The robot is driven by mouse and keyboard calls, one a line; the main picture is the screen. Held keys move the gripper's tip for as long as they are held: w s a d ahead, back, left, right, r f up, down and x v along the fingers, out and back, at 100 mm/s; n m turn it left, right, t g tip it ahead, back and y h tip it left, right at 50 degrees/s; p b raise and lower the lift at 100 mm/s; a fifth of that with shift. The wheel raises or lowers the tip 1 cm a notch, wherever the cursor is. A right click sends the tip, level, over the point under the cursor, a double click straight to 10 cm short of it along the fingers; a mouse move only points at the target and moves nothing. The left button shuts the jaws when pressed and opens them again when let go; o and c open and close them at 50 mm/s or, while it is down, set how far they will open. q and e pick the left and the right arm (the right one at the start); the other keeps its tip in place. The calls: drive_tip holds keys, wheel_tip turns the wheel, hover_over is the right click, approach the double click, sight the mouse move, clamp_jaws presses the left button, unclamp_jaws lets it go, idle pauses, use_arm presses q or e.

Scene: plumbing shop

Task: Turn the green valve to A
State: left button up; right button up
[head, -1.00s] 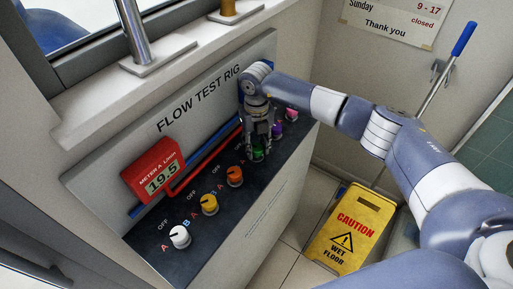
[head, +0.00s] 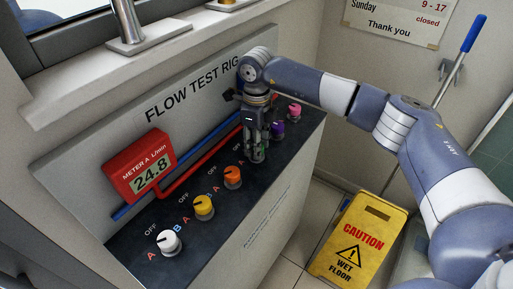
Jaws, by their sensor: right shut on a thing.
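The flow test rig (head: 245,222) has a dark sloped panel with a row of coloured valve knobs. The green valve (head: 257,156) is mostly hidden by my right gripper (head: 257,150). My right gripper comes down from above and is shut on the green valve. The labels around that knob are covered, so its pointer position cannot be read. The red meter box (head: 139,168), marked METER A, reads 24.8. My left gripper is not in view.
An orange knob (head: 232,176), a yellow knob (head: 203,207) and a white knob (head: 168,242) stand left of the gripper. A purple knob (head: 277,130) and a pink knob (head: 295,111) stand right of it. A yellow caution sign (head: 360,237) stands on the floor at right.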

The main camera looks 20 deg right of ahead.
drive_tip(key=shift+n, duration=0.4)
drive_tip(key=o, duration=1.1)
drive_tip(key=shift+c, duration=0.2)
drive_tip(key=shift+r, duration=0.1)
wheel_tip(320, 180, up, 12)
